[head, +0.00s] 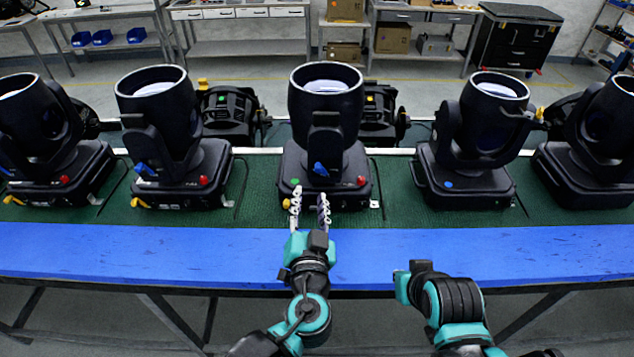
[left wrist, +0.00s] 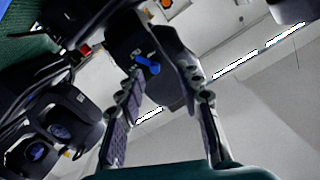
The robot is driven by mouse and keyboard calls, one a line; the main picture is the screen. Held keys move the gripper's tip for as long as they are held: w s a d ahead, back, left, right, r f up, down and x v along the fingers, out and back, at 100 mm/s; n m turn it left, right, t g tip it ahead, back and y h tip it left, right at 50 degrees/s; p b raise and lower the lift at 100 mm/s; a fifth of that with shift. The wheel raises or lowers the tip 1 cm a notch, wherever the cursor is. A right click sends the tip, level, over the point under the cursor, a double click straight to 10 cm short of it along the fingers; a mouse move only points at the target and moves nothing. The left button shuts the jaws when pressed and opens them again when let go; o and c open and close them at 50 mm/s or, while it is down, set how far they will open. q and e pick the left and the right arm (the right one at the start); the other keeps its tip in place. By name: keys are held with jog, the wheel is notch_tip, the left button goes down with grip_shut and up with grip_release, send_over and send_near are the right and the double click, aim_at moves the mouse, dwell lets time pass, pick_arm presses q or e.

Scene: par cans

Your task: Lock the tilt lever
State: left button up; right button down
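The middle par can (head: 325,100) stands upright on its dark base on the green mat. A blue lever (head: 320,168) sits low on the front of its yoke; I take it for the tilt lever. In the left wrist view the blue lever (left wrist: 147,64) shows beyond the fingertips, between their lines. My left gripper (head: 310,200) is open and empty in front of the base, below the lever, with its two fingers apart. I see no contact with the lever. My right gripper (head: 402,286) is low at the front right, and its fingers do not show.
Similar par cans stand on both sides, at left (head: 160,110) and right (head: 485,120). The base has a red knob (head: 361,181) and a yellow piece (head: 287,203) beside the left finger. The blue front strip (head: 150,252) of the bench is clear.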

aim_at(318, 171)
pick_arm(q)
jog(key=shift+t+h, duration=0.3)
jog(key=shift+h, duration=0.1)
jog(key=w, duration=0.2)
jog(key=w+d+b, duration=0.1)
jog(key=w, duration=0.2)
jog(key=w+b, duration=0.1)
jog(key=w, duration=0.1)
jog(key=shift+w+d+r, duration=0.2)
jog(key=shift+d+r, duration=0.2)
grip_shut()
